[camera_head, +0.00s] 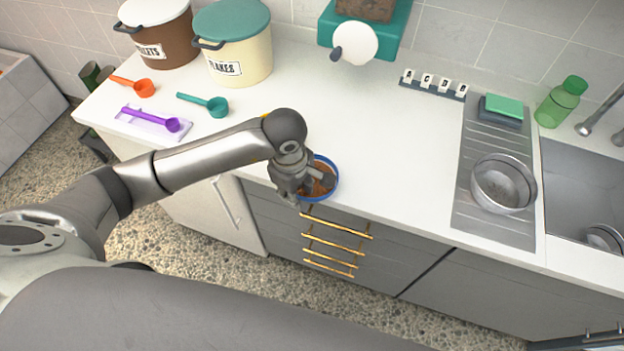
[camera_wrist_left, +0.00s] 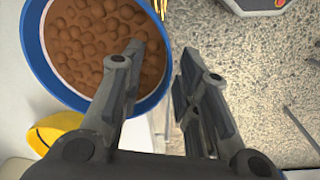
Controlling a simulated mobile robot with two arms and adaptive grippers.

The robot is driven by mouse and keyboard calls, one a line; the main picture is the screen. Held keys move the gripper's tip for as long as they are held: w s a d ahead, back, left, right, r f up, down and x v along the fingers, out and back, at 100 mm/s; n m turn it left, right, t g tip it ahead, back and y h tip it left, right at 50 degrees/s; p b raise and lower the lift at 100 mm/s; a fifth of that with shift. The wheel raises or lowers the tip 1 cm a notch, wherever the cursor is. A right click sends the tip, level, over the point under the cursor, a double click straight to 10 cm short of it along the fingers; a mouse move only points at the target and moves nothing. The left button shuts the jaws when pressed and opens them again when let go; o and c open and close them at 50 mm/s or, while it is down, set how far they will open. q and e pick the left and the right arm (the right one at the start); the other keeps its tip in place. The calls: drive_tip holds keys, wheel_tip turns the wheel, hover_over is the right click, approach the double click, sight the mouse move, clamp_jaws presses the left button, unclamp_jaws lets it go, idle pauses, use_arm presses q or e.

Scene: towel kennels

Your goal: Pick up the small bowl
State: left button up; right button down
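A small blue-rimmed bowl (camera_head: 335,183) full of brown pellets sits at the front edge of the white counter. My left gripper (camera_head: 308,187) is at the bowl's near side, pointing down. In the left wrist view the bowl (camera_wrist_left: 33,62) fills the upper left. There the left gripper (camera_wrist_left: 160,50) is open, with one finger over the pellets and the other outside the rim above the floor. The bowl's wall lies between them; I cannot tell whether either finger touches it. My right gripper is not in view.
A metal bowl (camera_head: 503,186) stands on the drainboard by the sink (camera_head: 585,190). Orange, teal and purple scoops lie left, before two lidded tubs (camera_head: 237,50). A dispenser (camera_head: 365,30) stands behind. Gold drawer handles (camera_head: 335,230) lie below the edge. The counter right of the bowl is clear.

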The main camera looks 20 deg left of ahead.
use_arm(q)
clamp_jaws()
drive_tip(key=shift+r, duration=0.15)
